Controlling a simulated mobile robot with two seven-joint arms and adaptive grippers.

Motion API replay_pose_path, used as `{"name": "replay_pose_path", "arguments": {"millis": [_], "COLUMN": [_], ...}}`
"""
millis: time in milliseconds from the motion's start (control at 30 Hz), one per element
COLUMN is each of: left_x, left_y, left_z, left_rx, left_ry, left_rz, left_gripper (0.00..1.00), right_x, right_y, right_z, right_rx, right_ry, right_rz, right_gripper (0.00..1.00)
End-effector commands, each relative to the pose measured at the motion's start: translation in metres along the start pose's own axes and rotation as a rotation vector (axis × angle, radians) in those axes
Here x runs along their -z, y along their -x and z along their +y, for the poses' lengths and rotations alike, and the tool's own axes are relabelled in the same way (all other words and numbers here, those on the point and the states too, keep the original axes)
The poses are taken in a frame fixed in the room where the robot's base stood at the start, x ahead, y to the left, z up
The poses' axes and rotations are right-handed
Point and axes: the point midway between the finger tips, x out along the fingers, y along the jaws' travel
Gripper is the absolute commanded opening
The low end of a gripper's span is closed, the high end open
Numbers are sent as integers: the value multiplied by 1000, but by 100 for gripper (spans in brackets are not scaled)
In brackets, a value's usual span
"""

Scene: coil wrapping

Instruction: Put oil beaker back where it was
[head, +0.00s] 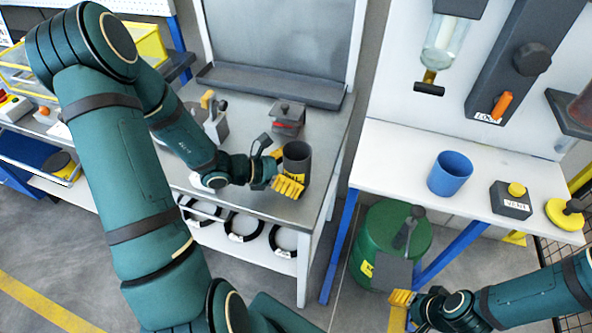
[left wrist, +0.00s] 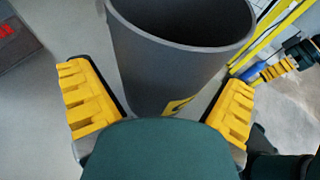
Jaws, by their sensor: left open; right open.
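The oil beaker, a dark grey cylinder with a yellow label (head: 297,158), stands upright on the grey workbench (head: 240,205) near its right edge. My left gripper (head: 284,174) is at the beaker, with yellow fingers open. In the left wrist view the grey beaker (left wrist: 170,60) stands between and beyond the two open fingers (left wrist: 160,112), with a visible gap to the left finger. The beaker's lower part is partly hidden by the gripper. My right gripper (head: 403,298) is open and empty at the lower right, low in front of the white table.
A grey-and-red device (head: 288,117) stands behind the beaker. Several black rings (head: 243,226) lie on the shelf below. The white table (head: 400,165) to the right holds a blue cup (head: 450,174) and a button box (head: 511,200). A green drum (head: 385,240) stands beneath it.

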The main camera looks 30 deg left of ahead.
Motion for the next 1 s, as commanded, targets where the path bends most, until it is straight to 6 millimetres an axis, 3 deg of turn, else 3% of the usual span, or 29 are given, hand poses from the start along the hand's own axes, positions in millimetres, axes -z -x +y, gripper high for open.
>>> {"name": "replay_pose_path", "arguments": {"millis": [300, 500, 700, 1000], "left_x": [-1, -1, 0, 1], "left_y": [66, 99, 114, 116], "left_z": [1, 1, 0, 0], "left_rx": [-7, -6, -3, -2], "left_ry": [1, 1, 1, 2], "left_rz": [3, 2, 1, 1], "left_gripper": [100, 100, 100, 100], "right_x": [-1, -2, -2, -2], "right_y": [14, 20, 22, 22], "right_z": [-5, -7, -8, -8], "right_rx": [0, 0, 1, 0], "right_ry": [-1, -1, -2, -2], "right_rz": [-7, -10, -11, -11], "right_gripper": [50, 50, 50, 50]}}
